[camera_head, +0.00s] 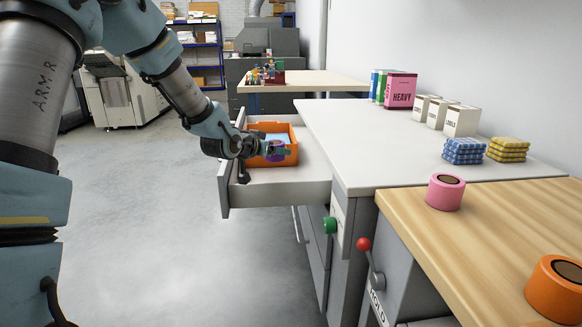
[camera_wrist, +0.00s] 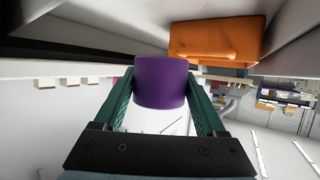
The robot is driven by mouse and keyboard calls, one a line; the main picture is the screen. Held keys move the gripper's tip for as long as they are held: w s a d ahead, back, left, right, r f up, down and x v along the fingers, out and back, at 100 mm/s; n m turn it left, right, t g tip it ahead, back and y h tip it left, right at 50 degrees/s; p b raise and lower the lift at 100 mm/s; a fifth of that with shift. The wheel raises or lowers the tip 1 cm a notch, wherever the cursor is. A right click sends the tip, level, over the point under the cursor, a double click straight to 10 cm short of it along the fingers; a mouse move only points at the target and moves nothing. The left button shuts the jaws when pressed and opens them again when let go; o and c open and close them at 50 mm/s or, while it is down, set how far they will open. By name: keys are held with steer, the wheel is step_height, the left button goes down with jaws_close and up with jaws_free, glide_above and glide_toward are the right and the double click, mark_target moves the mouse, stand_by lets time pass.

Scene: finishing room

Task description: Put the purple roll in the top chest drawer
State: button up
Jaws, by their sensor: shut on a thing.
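My gripper (camera_head: 280,151) is shut on the purple roll (camera_head: 275,156) and holds it over the open top chest drawer (camera_head: 285,194). The wrist view shows the roll (camera_wrist: 160,82) between the two green fingers. An orange bin (camera_head: 288,131) sits inside the drawer, and the roll overlaps it in the head view. The bin also shows in the wrist view (camera_wrist: 215,40), beyond the roll. I cannot tell whether the roll touches the bin or the drawer floor. My wrist hides part of the drawer's left side.
The white chest top (camera_head: 385,140) holds a pink HEAVY box (camera_head: 400,90), white boxes and folded cloths. A pink roll (camera_head: 445,191) and an orange roll (camera_head: 555,287) stand on the wooden bench (camera_head: 480,235). A green knob (camera_head: 330,225) and red-tipped lever (camera_head: 364,244) project below. Floor at left is clear.

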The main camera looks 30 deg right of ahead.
step_height(320, 180, down, 7)
steer(key=shift+f+b, duration=0.1)
steer(key=shift+b, duration=0.2)
